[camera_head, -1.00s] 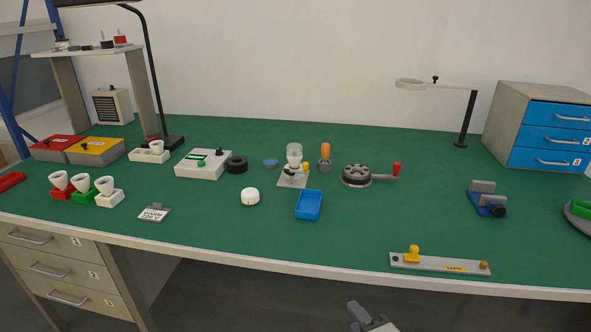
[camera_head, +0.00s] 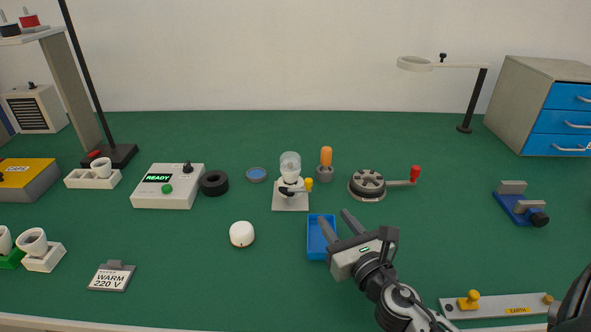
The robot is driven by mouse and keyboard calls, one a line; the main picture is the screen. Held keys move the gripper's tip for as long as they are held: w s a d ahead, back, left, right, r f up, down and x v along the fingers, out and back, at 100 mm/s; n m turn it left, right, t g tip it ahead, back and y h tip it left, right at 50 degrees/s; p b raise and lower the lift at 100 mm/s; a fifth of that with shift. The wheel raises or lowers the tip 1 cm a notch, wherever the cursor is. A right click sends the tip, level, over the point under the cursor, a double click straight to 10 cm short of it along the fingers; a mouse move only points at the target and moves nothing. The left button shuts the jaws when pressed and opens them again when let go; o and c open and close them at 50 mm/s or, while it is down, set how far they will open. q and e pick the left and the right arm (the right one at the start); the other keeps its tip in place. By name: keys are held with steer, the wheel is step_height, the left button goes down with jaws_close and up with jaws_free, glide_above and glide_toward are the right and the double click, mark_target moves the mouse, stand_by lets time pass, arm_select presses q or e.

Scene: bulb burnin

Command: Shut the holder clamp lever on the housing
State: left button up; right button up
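The holder (camera_head: 290,204) stands mid-table on a pale square base, with a white body and a clear dome or bulb upright on top. Its dark clamp lever (camera_head: 297,189) ends in a yellow knob (camera_head: 309,184) at the right side of the body; I cannot tell whether the clamp is fully shut. My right gripper (camera_head: 333,216) is open and empty, its two fingers apart and pointing up the picture. It is over the blue tray, nearer to me than the holder and a little right of it, touching neither lever nor knob. My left gripper is out of view.
The blue tray (camera_head: 316,251) lies partly under my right gripper. An orange-handled tool (camera_head: 326,158) stands close right of the holder, with a round crank device (camera_head: 368,190) beyond. A READY tester box (camera_head: 166,190) and black ring (camera_head: 215,183) are left. A white dome (camera_head: 241,234) sits front left.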

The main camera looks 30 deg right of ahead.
mark_target(310, 184)
steer(key=shift+w+d+r, duration=0.1)
steer(key=shift+w+r, duration=0.15)
steer(key=shift+w, duration=0.25)
steer(key=w, duration=0.4)
steer(key=w+d+p, duration=0.1)
steer(key=w, duration=0.4)
steer(key=w+d, duration=0.1)
steer(key=w, duration=0.3)
steer(key=shift+w+f, duration=0.15)
steer(key=shift+w, duration=0.05)
jaws_close()
